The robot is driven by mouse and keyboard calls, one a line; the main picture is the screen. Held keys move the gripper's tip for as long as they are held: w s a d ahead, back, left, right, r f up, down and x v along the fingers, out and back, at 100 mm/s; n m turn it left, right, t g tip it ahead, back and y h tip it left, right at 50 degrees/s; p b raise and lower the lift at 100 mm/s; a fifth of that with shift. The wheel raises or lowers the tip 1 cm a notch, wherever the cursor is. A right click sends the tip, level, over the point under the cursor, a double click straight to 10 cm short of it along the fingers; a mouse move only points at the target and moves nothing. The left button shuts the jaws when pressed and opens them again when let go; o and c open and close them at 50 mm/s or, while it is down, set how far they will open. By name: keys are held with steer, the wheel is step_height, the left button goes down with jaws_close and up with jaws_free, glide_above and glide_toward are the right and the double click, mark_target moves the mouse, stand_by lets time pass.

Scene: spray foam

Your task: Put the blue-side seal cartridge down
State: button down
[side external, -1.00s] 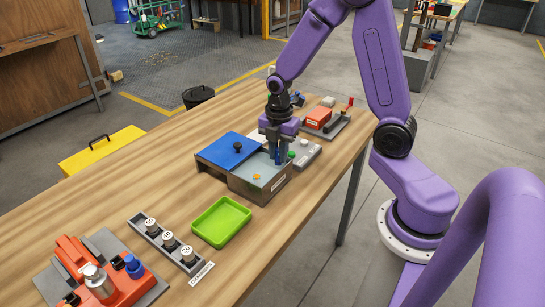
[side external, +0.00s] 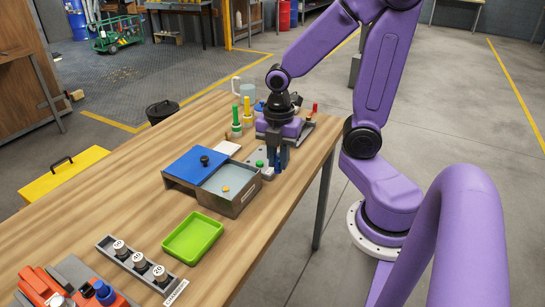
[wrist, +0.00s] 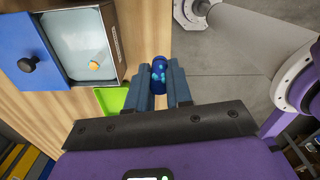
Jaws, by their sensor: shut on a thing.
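My gripper (side external: 278,166) is shut on a blue seal cartridge, which shows between the fingertips in the wrist view (wrist: 159,75). The fingers point down over the table, at the right side of a pale grey plate with a green piece (side external: 260,164) on it. In the side view the fingers hide most of the cartridge and part of the plate. I cannot tell whether the cartridge touches anything below. The grey box (side external: 238,203) with a blue sliding lid (side external: 190,166) stands just left of my gripper; a small orange-yellow piece (side external: 226,189) lies inside it.
A green tray (side external: 193,238) lies nearer the camera, beside a grey rack (side external: 132,266) of several labelled weights. The table's right edge is close to my gripper.

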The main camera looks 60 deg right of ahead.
steer(key=shift+w+r, duration=0.15)
steer(key=shift+w, duration=0.1)
steer(key=w+d, duration=0.4)
steer(key=w, duration=0.5)
glide_above(225, 148)
steer(key=f, duration=0.9)
steer(key=shift+s+a+f, duration=0.15)
steer(key=shift+s+f, duration=0.05)
steer(key=shift+s, duration=0.1)
steer(key=shift+w+f, duration=0.15)
steer(key=shift+f, duration=1.6)
steer(key=shift+f, duration=0.1)
